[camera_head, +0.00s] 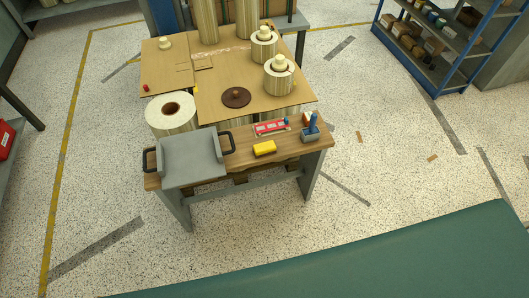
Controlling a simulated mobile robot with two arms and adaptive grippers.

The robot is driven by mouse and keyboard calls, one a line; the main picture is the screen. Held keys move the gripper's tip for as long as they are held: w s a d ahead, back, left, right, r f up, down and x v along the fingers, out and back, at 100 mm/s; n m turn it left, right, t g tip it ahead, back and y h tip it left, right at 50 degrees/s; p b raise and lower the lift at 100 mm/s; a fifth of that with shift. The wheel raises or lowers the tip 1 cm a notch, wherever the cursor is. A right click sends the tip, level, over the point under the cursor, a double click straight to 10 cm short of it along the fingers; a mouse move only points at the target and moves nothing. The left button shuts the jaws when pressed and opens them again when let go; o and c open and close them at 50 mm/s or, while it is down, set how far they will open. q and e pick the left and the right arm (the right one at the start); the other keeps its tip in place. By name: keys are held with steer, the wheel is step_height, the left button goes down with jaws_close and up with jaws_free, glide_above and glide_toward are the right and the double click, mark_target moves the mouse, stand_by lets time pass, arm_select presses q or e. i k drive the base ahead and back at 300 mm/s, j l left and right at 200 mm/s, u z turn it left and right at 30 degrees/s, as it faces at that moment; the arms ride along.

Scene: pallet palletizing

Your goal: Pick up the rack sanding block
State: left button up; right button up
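I cannot tell for certain which object is the rack sanding block. A small grey block with a blue handle (311,131) stands upright at the right end of the wooden workbench (240,158). A yellow block (265,148) lies on the same bench, near its front edge. A flat red-and-white item (270,128) lies behind the yellow block. Neither of my grippers is in view.
A grey tray with black handles (190,158) covers the bench's left end. Behind stand cardboard-topped pallets (220,100) with several rolls. A blue rack (410,65) holding boxes stands at upper right. A green surface (400,262) fills the lower right. Floor right of the bench is mostly clear.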

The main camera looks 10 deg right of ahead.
mark_target(265, 148)
steer(key=i+l, duration=0.1)
steer(key=l, duration=0.3)
steer(key=i+l, duration=0.1)
steer(key=l, duration=0.7)
steer(key=i+l, duration=0.15)
steer(key=l, duration=0.3)
